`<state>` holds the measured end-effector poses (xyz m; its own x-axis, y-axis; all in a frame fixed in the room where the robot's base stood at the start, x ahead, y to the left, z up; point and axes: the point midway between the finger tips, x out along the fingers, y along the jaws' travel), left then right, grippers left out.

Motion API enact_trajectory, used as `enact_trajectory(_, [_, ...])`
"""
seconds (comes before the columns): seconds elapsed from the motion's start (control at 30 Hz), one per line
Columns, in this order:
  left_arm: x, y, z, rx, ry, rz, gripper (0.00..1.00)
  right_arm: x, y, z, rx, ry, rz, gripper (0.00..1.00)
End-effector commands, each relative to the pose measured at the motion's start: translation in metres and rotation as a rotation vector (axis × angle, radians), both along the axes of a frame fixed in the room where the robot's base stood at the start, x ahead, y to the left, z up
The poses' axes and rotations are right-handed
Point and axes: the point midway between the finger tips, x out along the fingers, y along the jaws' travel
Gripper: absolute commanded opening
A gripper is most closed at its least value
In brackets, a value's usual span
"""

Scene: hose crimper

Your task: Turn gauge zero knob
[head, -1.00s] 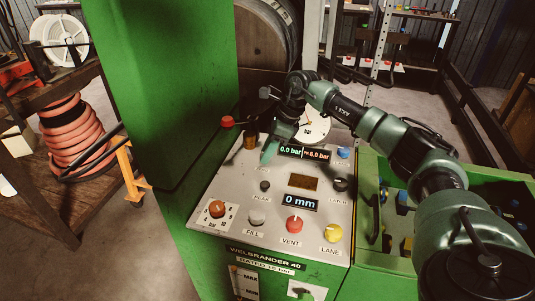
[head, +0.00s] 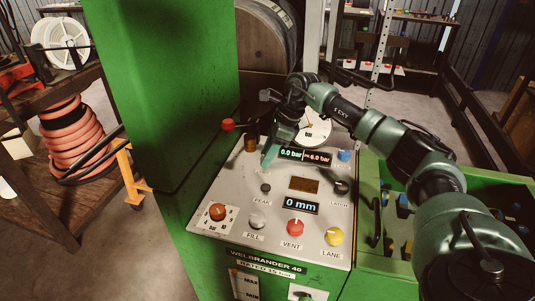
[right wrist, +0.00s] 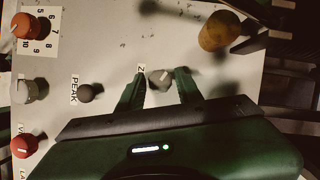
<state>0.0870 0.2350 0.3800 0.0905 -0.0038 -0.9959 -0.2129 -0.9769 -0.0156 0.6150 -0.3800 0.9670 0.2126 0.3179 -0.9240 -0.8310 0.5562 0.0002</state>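The gauge zero knob (right wrist: 160,79) is a small grey knob with a pale pointer line, beside a partly covered label starting with Z. It shows in the right wrist view between the fingertips of my right gripper (right wrist: 158,86). The fingers stand apart, with a visible gap to the knob. In the head view my right gripper (head: 268,158) points down at the panel's upper left and hides the knob. The round white gauge (head: 315,128) is partly behind the arm. My left gripper is not in view.
The grey panel (head: 235,190) carries a black PEAK knob (head: 266,188), a FILL knob (head: 257,222), a red VENT knob (head: 295,228), a yellow LANE knob (head: 333,236) and a LATCH switch (head: 341,187). The display (head: 292,154) reads 0.0 bar.

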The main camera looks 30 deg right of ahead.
Motion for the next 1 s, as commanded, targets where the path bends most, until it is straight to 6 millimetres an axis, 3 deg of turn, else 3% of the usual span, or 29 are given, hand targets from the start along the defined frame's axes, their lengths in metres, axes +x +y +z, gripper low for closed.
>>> enact_trajectory(0.17, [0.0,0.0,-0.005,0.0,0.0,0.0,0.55,-0.002,-0.006,0.015,0.0,-0.003,-0.001,0.35])
enact_trajectory(0.5, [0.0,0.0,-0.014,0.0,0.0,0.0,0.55,-0.014,-0.022,0.064,0.0,-0.002,0.0,0.35])
enact_trajectory(1.0, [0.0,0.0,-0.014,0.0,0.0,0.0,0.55,-0.016,-0.024,0.072,0.0,0.0,0.0,0.35])
